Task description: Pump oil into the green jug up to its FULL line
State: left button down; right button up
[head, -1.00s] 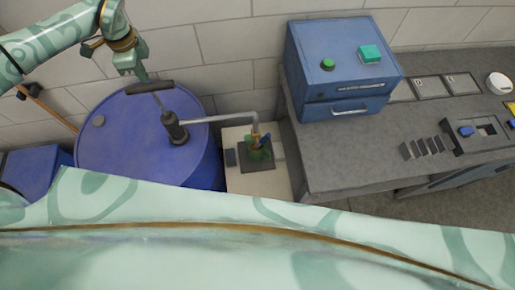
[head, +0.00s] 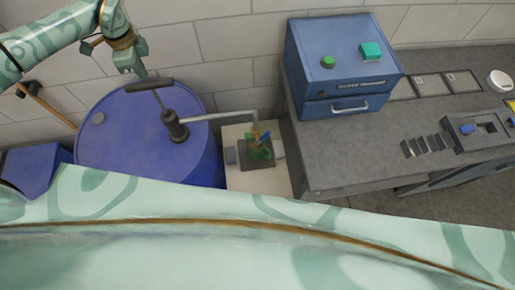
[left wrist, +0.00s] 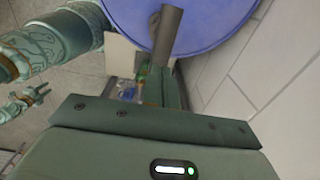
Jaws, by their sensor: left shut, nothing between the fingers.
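A blue drum (head: 118,140) carries a hand pump (head: 172,122) with a dark handle (head: 148,85) and a grey spout pipe (head: 215,117). The green jug (head: 258,152) stands under the spout's end on a dark pad; its fill level is too small to read. My left gripper (head: 143,76) is shut and empty just above the pump handle; I cannot tell whether it touches. In the left wrist view the handle (left wrist: 166,32) shows ahead of the gripper against the drum (left wrist: 215,22). My right gripper is not visible in the head view.
A grey workbench (head: 350,165) with a blue cabinet (head: 345,70) stands right of the jug. A blue bin (head: 32,168) is left of the drum. A tiled wall (head: 215,50) closes the back. My own pale green body fills the foreground.

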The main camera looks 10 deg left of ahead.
pick_arm(q)
jog(key=shift+s+f+b, duration=0.1)
jog(key=shift+f+b, duration=3.5)
jog(key=shift+f, duration=2)
notch_tip(320, 180, up, 11)
jog(key=p, duration=1)
jog(key=shift+r, duration=0.2)
jog(key=shift+f, duration=0.1)
jog(key=shift+f, duration=0.1)
jog(key=shift+d+f+b, duration=0.1)
jog(key=shift+f+b, duration=3.65)
jog(key=shift+f, duration=1.8)
notch_tip(320, 180, up, 11)
jog(key=p, duration=0.9)
jog(key=shift+f, duration=0.15)
jog(key=shift+r, duration=0.3)
